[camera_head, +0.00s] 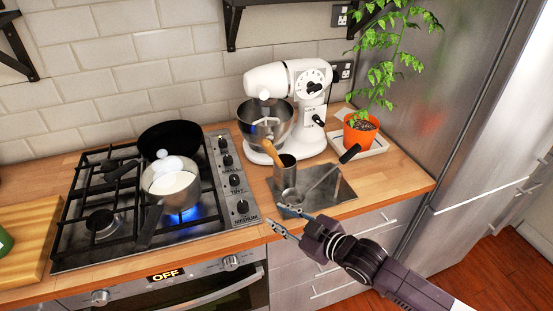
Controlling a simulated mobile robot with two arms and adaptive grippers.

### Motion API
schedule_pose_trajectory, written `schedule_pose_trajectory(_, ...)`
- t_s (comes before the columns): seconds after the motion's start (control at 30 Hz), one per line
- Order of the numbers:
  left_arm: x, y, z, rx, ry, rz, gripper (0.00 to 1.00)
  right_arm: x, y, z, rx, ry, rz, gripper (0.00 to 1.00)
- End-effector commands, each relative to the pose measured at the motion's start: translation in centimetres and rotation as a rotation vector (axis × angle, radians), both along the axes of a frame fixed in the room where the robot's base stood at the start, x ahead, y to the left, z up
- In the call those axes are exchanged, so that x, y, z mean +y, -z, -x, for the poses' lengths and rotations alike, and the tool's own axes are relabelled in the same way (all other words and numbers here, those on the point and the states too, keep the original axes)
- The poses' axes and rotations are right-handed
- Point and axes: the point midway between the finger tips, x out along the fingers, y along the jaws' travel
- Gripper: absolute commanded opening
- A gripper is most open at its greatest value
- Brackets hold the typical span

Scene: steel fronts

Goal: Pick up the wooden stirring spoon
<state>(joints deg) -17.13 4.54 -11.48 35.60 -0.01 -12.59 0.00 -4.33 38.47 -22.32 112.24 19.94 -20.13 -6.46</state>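The wooden stirring spoon (271,151) stands tilted in a steel utensil cup (284,173), its upper wooden part leaning left out of the cup. Its lower part is hidden inside. My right gripper (275,218) comes in from the lower right. Its two fingers are spread apart with nothing between them, near the counter's front edge. In the picture it is below the cup and clear of the spoon. My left gripper is not in view.
A ladle with a black handle (349,154) leans over the dark metal plate (338,188) beside the cup. A white stand mixer (304,84) stands behind. Left is the gas hob with a saucepan (169,190) over a blue flame. A potted plant (360,131) is at right.

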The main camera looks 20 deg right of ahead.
Motion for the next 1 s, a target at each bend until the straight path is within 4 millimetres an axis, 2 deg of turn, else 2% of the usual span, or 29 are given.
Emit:
schedule_pose_trajectory(0.03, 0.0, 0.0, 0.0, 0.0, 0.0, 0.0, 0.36, -0.8, -1.1, -1.2, -0.049, -0.015, 0.006, 0.28)
schedule_pose_trajectory(0.2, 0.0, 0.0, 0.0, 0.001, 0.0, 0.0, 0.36, -3.5, -5.5, -4.3, -0.223, -0.058, -0.002, 0.28)
schedule_pose_trajectory(0.3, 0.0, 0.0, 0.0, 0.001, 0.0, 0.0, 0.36, -5.0, -7.6, -5.4, -0.3, -0.072, -0.006, 0.28)
schedule_pose_trajectory(0.4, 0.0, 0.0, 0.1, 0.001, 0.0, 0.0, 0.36, -5.9, -8.9, -5.9, -0.345, -0.079, -0.009, 0.28)
schedule_pose_trajectory(0.53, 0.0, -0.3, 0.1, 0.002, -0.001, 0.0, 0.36, -5.9, -9.7, -6.8, -0.367, -0.081, -0.012, 0.28)
schedule_pose_trajectory(0.87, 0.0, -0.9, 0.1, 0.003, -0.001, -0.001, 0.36, -4.9, -9.5, -8.7, -0.366, -0.081, -0.012, 0.28)
schedule_pose_trajectory(1.0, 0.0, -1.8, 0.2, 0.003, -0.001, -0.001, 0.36, -4.3, -9.7, -10.0, -0.367, -0.082, -0.013, 0.28)
